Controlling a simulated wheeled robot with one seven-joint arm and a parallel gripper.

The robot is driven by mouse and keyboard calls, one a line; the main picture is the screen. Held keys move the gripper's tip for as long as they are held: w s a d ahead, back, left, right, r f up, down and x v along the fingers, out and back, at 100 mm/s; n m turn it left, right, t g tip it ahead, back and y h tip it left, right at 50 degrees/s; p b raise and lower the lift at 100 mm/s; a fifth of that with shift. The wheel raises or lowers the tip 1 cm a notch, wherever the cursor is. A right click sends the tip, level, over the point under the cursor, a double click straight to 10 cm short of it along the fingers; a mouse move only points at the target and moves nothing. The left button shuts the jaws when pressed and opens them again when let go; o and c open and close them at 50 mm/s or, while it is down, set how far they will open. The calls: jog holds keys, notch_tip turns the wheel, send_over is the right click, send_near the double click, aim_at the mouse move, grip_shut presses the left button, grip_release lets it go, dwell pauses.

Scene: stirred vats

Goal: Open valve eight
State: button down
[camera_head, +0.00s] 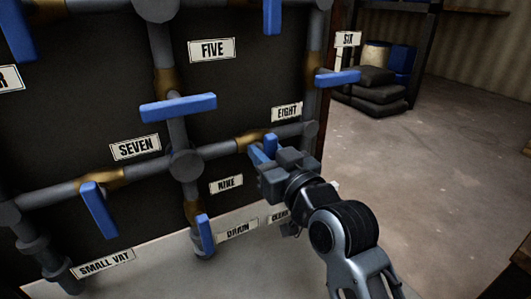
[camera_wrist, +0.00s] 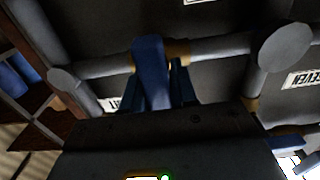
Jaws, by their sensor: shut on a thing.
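The valve eight handle (camera_head: 271,142) is a blue lever on the sloping grey pipe, beside a brass fitting (camera_head: 250,141) and below the EIGHT label (camera_head: 287,112). My gripper (camera_head: 265,152) reaches it from the lower right and covers much of it in the head view. In the wrist view, the blue handle (camera_wrist: 151,68) stands across the pipe (camera_wrist: 218,46), between the two dark blue fingers of my gripper (camera_wrist: 158,85). The fingers are shut on it. The lower end of the handle is hidden behind the gripper body.
Pipe joints stick out from the black panel (camera_head: 235,90). Floor (camera_head: 440,140) at right is open.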

jog(key=shift+f+n+b, duration=0.1)
jog(key=shift+n+b, duration=0.2)
jog(key=n+b, duration=0.3)
jog(key=shift+f, duration=0.2)
jog(key=n+b, duration=0.4)
jog(key=n, duration=0.1)
jog(key=n+b, duration=0.3)
jog(key=n, duration=0.1)
jog(key=n+b, duration=0.3)
jog(key=n, duration=0.2)
jog(key=shift+s+a, duration=0.1)
jog(key=shift+r+n, duration=0.1)
jog(key=shift+n, duration=0.2)
jog(key=c, duration=1)
grip_release()
